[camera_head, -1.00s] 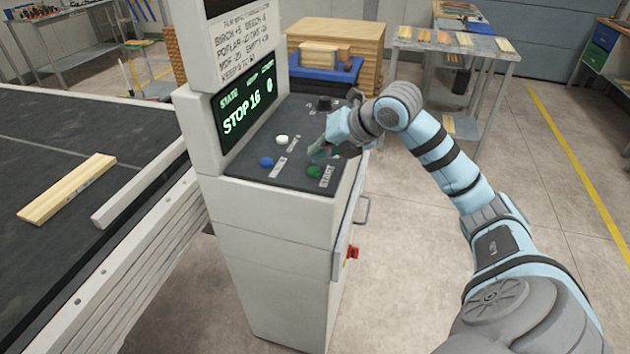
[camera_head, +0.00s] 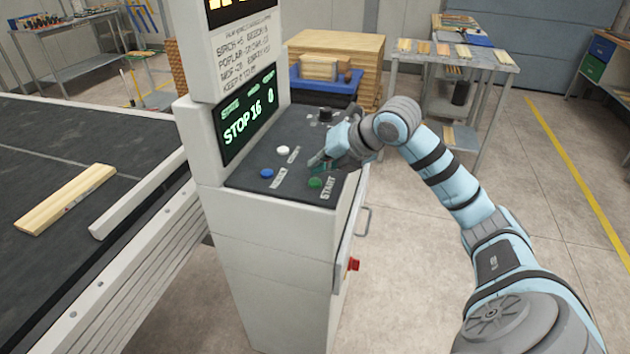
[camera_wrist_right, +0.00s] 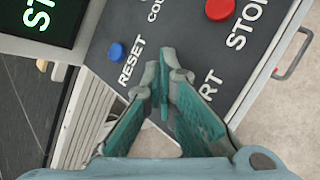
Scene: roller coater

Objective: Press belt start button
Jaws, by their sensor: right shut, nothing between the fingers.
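The green start button (camera_head: 315,183) sits on the dark sloped panel (camera_head: 250,176) of a white console, beside the label START. My right gripper (camera_head: 316,161) is shut and empty, just behind the green button in the head view; a small gap shows between them in the picture. In the right wrist view its fingertips (camera_wrist_right: 165,72) meet over the panel, between the RESET label and the partly covered START label. The green button cannot be seen there; the fingers seem to hide it. My left gripper is out of view.
A blue reset button (camera_head: 267,173), a white button (camera_head: 283,150) and a black knob (camera_head: 326,114) share the panel. A red stop button (camera_wrist_right: 220,9) shows in the right wrist view. A conveyor belt (camera_head: 100,145) with a plank (camera_head: 66,199) lies left.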

